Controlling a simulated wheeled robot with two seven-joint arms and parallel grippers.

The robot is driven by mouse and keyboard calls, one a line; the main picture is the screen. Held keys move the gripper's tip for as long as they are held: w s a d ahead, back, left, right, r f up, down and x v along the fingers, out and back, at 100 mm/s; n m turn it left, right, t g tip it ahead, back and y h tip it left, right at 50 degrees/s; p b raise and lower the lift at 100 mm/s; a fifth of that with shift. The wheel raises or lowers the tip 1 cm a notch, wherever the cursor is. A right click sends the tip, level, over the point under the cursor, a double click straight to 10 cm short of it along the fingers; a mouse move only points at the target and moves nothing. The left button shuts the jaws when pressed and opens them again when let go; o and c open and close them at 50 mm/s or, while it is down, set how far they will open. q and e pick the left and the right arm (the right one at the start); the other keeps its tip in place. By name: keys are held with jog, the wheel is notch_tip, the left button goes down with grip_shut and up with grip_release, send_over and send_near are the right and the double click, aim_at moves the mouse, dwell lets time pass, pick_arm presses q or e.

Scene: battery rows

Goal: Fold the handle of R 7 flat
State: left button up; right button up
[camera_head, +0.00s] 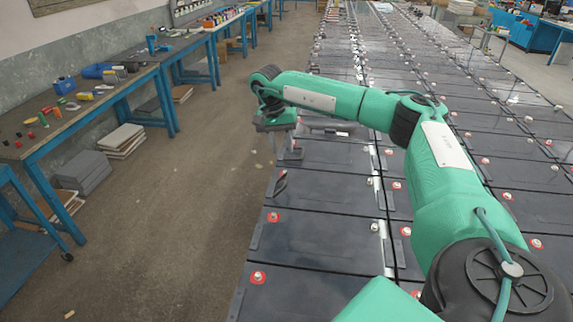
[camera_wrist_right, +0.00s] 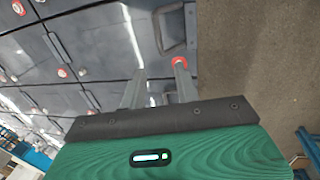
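Rows of black batteries (camera_head: 325,195) run away from me, and no row numbers are readable, so I cannot tell which one is R 7. A dark loop handle (camera_wrist_right: 190,44) stands up at a battery's outer edge in the right wrist view. In the head view a raised handle (camera_head: 280,184) shows on the left row's edge, below my right gripper (camera_head: 280,150). My right gripper also shows in the wrist view (camera_wrist_right: 160,72), its two fingers apart with nothing between them. The handle is beyond its fingertips, apparently not gripped. My left gripper is out of view.
Red-capped terminals (camera_head: 273,217) and metal connectors stand on the battery tops. Nearer handles (camera_head: 256,236) lie flat along the edge. Open floor (camera_head: 180,220) lies left of the batteries, with blue workbenches (camera_head: 125,97) beyond. My right arm crosses above the rows.

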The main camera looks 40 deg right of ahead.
aim_at(289, 173)
jog(key=f, duration=0.2)
jog(key=s+f+p, duration=0.1)
jog(key=f, duration=0.2)
jog(key=d+f+p, duration=0.1)
jog(key=f, duration=0.2)
jog(key=shift+s+f, duration=0.1)
jog(key=shift+s, duration=0.05)
grip_shut()
